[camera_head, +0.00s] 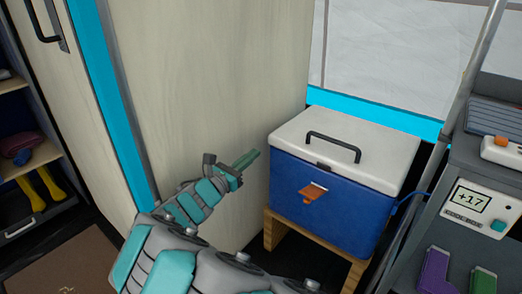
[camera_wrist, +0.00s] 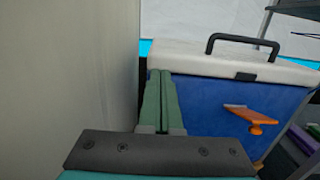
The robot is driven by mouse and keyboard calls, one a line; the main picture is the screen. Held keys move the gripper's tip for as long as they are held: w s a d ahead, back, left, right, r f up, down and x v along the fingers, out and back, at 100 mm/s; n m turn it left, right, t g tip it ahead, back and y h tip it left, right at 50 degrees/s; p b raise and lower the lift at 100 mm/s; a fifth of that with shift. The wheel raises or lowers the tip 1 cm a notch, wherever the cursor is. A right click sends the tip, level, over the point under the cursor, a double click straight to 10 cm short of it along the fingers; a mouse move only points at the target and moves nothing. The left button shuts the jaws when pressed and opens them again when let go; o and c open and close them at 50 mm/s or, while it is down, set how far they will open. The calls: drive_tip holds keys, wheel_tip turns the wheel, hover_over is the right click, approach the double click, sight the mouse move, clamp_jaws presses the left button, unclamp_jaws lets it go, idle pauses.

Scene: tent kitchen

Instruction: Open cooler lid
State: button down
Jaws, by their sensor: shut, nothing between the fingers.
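The cooler stands on a wooden stand (camera_head: 275,226). My gripper (camera_head: 254,154) is shut and empty, left of the cooler and apart from it in the head view. In the wrist view the shut green fingers (camera_wrist: 160,75) point toward the left part of the cooler front (camera_wrist: 205,105).
A pale cabinet panel (camera_head: 210,90) stands close on the left of my gripper and the cooler. On the right, a grey shelf unit (camera_head: 475,160) holds a white device (camera_head: 482,207) reading +17. A pole (camera_head: 470,80) rises beside it. The space above the lid looks clear.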

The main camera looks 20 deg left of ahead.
sight(273, 138)
drive_tip(key=x, duration=0.7)
drive_tip(key=shift+w+d+b, duration=0.15)
drive_tip(key=shift+w+b, duration=0.15)
drive_tip(key=shift+b, duration=0.1)
drive_tip(key=shift+w+r, duration=0.1)
drive_tip(key=shift+w, duration=0.05)
